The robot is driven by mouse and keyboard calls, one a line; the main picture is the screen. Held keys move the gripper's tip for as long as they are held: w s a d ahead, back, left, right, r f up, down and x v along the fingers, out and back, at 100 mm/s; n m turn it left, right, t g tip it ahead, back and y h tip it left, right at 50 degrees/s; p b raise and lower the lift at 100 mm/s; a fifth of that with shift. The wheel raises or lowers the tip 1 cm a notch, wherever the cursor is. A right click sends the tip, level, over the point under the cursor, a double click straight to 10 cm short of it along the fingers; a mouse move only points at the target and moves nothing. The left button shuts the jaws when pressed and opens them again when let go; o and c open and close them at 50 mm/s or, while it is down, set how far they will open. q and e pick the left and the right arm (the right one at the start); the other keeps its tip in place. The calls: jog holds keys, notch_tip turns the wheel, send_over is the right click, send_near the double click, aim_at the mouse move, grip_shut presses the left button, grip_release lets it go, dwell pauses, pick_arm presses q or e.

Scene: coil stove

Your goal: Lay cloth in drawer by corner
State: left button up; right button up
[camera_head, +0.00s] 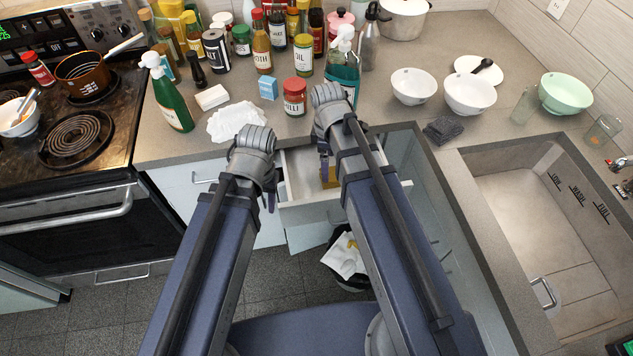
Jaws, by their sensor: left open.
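The drawer (302,213) is pulled out below the counter, between my two arms. A yellow-brown item (329,178) lies inside it, partly hidden by my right arm. A dark grey folded cloth (446,130) lies on the counter near the sink. A white crumpled sheet (236,121), cloth or paper, lies on the counter left of the drawer. My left gripper (270,196) is open at the drawer's left side, apart from both cloth-like things. My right gripper (324,160) is over the drawer's inside; its fingers are mostly hidden and I see no cloth in it.
A green spray bottle (170,100), a red-lidded jar (294,97) and several bottles crowd the counter behind the drawer. White bowls (470,94) stand at the back right. The sink (535,220) is at the right, the stove (75,135) at the left. A bin (347,260) stands below.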

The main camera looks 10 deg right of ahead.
jog(key=s+a+m, duration=0.6)
jog(key=s+m, duration=0.4)
jog(key=shift+a+h, duration=0.35)
jog(key=shift+h, duration=0.05)
jog(key=shift+s, duration=0.1)
dwell(0.3)
